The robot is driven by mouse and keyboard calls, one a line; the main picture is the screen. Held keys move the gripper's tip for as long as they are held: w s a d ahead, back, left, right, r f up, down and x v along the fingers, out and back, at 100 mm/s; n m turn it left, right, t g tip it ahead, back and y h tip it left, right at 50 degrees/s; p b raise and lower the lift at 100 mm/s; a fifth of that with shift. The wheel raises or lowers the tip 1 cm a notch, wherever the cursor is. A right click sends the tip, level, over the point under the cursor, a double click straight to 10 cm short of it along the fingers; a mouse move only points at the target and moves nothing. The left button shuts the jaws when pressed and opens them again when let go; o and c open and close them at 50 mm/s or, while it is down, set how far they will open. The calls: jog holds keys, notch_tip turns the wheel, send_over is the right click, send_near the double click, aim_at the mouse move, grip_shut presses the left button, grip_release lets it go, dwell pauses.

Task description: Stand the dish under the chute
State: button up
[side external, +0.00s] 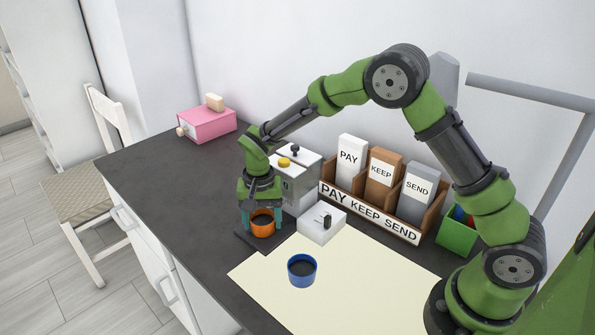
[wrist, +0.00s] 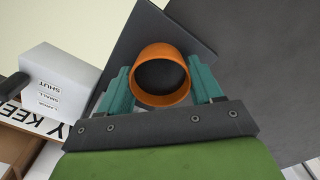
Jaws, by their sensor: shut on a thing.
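An orange dish (side external: 263,229) with a dark inside is between the teal fingers of my gripper (side external: 262,220), which is shut on it. It is upright, over a dark slab (side external: 247,240) at the front of a grey box-shaped machine (side external: 308,188) with a yellow button. I cannot tell whether the dish touches the slab. In the wrist view the orange dish (wrist: 160,101) sits between both fingers of my gripper (wrist: 160,75), with the slab (wrist: 135,42) behind it. The chute is not clearly visible; my gripper and wrist cover that part of the machine.
A white box (side external: 316,229) with a black switch stands close right of the dish; its wrist-view label reads SHUT, SMALL, LARGE. A blue dish (side external: 302,279) stands on the cream mat (side external: 365,285). A PAY KEEP SEND rack (side external: 365,215) is behind.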

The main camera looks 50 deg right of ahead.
aim_at(263, 217)
jog(key=o, duration=1.1)
jog(key=shift+c, duration=0.2)
notch_tip(263, 217, up, 12)
jog(key=shift+r, duration=0.2)
jog(key=s+d+r+n+t+y, duration=0.2)
jog(key=s+d+r+t, duration=0.15)
jog(key=s+r, duration=0.7)
jog(key=s+d+n+t, duration=0.2)
jog(key=s+t, duration=0.1)
jog(key=s, duration=0.9)
jog(key=shift+s+d+f+n+t, duration=0.25)
jog(key=shift+s+f+n+t, duration=0.05)
jog(key=shift+t, duration=0.05)
